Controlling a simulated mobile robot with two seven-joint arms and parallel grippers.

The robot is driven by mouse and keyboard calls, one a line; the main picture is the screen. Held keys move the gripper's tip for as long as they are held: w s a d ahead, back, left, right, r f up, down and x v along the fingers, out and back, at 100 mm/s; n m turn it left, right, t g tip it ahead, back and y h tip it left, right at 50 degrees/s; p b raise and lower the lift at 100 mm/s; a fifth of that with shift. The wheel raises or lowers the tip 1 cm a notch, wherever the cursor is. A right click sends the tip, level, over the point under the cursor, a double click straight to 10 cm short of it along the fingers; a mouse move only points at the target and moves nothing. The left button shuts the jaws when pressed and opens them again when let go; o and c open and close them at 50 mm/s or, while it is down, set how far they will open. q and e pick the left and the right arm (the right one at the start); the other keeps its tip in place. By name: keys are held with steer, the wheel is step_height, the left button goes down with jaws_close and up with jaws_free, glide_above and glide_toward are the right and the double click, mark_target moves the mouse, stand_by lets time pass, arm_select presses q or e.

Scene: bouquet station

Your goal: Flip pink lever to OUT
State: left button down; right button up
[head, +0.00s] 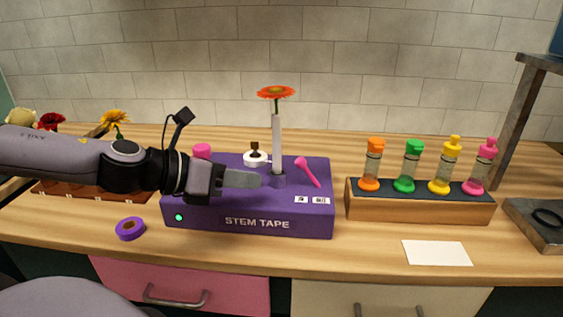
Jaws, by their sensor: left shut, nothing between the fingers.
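The pink lever (308,173) is on the top of the purple STEM TAPE box (250,215), right of the flower holder. Its knob end tilts up and to the left, and its lower end points to the front right. Two small white labels (312,200) are on the box below it; their lettering is too small to read. My left gripper (258,179) is shut and empty over the box's top, left of the lever and apart from it. It hides part of the box top. My right gripper is not in view.
An orange flower (276,93) stands in a white tube (277,145) just behind and between gripper and lever. A pink knob (202,151) and white tape roll (255,158) are on the box. A wooden rack (420,208) of colored bottles stands right. Purple tape (130,229) lies front left.

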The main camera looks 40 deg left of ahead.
mark_target(309, 174)
arm_select(q)
steer(key=shift+p+x, duration=0.5)
steer(key=shift+x, duration=1.85)
steer(key=shift+w+d+r+b, duration=0.1)
steer(key=shift+w+r+b, duration=0.15)
steer(key=shift+w, duration=0.35)
steer(key=shift+w+d+r+b, duration=0.1)
steer(key=shift+w+r+b, duration=0.15)
steer(key=shift+w, duration=0.35)
steer(key=shift+w+d+r+b, duration=0.1)
steer(key=shift+w+r+b, duration=0.15)
steer(key=shift+w, duration=0.35)
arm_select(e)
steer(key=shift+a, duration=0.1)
